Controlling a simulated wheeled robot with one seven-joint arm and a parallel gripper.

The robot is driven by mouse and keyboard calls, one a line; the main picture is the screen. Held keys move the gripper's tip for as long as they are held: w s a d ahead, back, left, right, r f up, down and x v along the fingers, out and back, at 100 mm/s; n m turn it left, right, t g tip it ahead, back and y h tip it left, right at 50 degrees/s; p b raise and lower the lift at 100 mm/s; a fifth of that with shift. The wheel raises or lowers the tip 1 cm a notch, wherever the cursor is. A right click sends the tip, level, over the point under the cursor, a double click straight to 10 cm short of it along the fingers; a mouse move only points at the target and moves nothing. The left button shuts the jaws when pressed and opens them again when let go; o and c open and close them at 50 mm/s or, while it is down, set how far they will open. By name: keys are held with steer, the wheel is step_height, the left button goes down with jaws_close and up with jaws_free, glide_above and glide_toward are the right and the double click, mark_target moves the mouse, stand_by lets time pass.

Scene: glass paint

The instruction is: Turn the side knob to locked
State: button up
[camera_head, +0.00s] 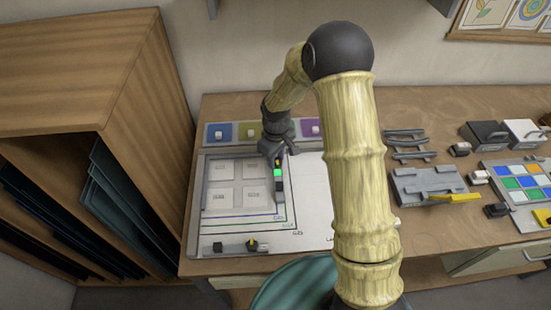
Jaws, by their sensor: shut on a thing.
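A small dark knob (252,244) with a yellow mark sits on a grey strip (232,246) at the front left of the white drawing board (310,195). I cannot read a locked mark or tell the knob's setting. My gripper (280,194) is over the board, beyond the knob and to its right, apart from it. It is shut on a small dark thing, too small to identify. A green patch and a yellow stripe show on the dark parts there. My arm hides part of the board's right side.
Blue, yellow and purple panels with white knobs (315,130) line the board's back edge. Grey holders (432,183), a tile tray (522,183) and dark boxes (485,134) fill the table's right. A wooden rack (85,70) stands left. A teal round seat (292,288) is in front.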

mark_target(277, 160)
steer(key=shift+w+m, duration=0.1)
steer(key=shift+m, duration=0.4)
steer(key=o, duration=1)
steer(key=shift+c, duration=0.2)
step_height(277, 160, up, 18)
steer(key=b, duration=0.2)
steer(key=shift+f, duration=0.25)
steer(key=shift+d, duration=0.1)
